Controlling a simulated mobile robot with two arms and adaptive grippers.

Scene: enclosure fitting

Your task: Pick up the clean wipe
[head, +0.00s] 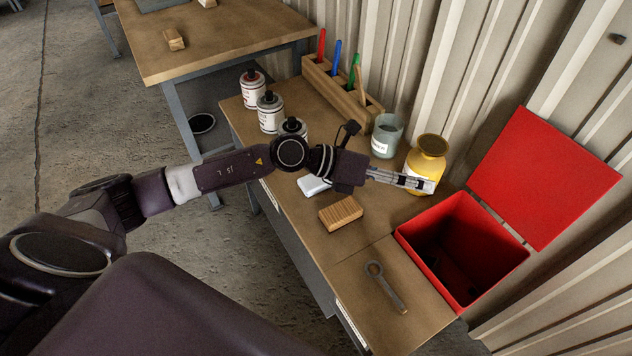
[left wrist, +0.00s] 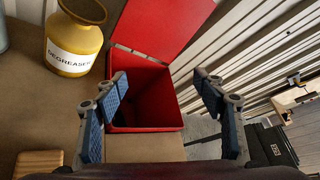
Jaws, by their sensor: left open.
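A white folded cloth, which looks like the clean wipe (head: 313,186), lies on the workbench in the head view. My left forearm and wrist pass over it and hide part of it. My left gripper (head: 418,183) is beyond it to the right, in front of the lower part of the yellow degreaser bottle. In the left wrist view the left gripper (left wrist: 163,97) has its blue-padded fingers wide apart with nothing between them. The wipe does not show in that view. My right gripper is not in view.
A red bin (head: 417,238) with its lid (head: 545,175) open stands right of the gripper. The degreaser bottle (head: 427,160), a glass jar (head: 387,135), spray cans (head: 270,112), a wooden block (head: 341,214) and a wrench (head: 385,288) share the workbench (head: 345,258).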

